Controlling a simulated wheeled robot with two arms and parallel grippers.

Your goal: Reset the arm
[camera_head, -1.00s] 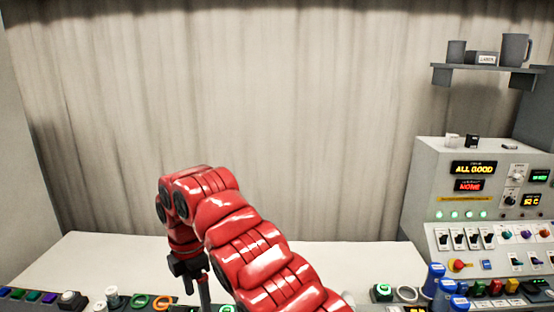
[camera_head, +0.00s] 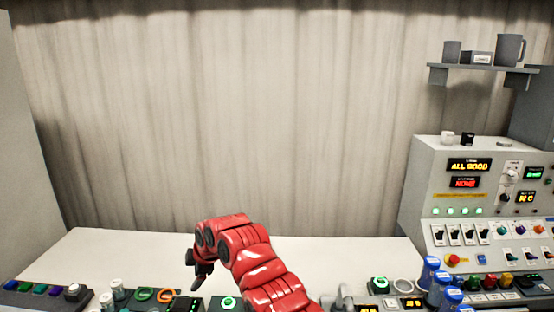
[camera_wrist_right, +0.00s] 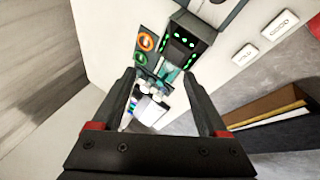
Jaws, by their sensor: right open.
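My right arm is red and rises from the bottom edge of the head view. Its gripper (camera_head: 200,274) hangs low over the front of the white counter (camera_head: 340,260), left of the picture's middle. In the right wrist view the gripper (camera_wrist_right: 170,95) shows two dark fingers spread apart with nothing between them. Beyond the fingers are a dark box with green lights (camera_wrist_right: 190,40) and some small white and teal items. The gripper appears clear of them. My left gripper is not in view.
A control panel (camera_head: 430,190) with lit displays and switches stands at the right. Blue-capped containers (camera_head: 430,270) stand in front of it. Buttons and orange and green rings (camera_head: 165,295) line the counter's front. A shelf (camera_head: 480,68) holds a mug. The counter's back is clear.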

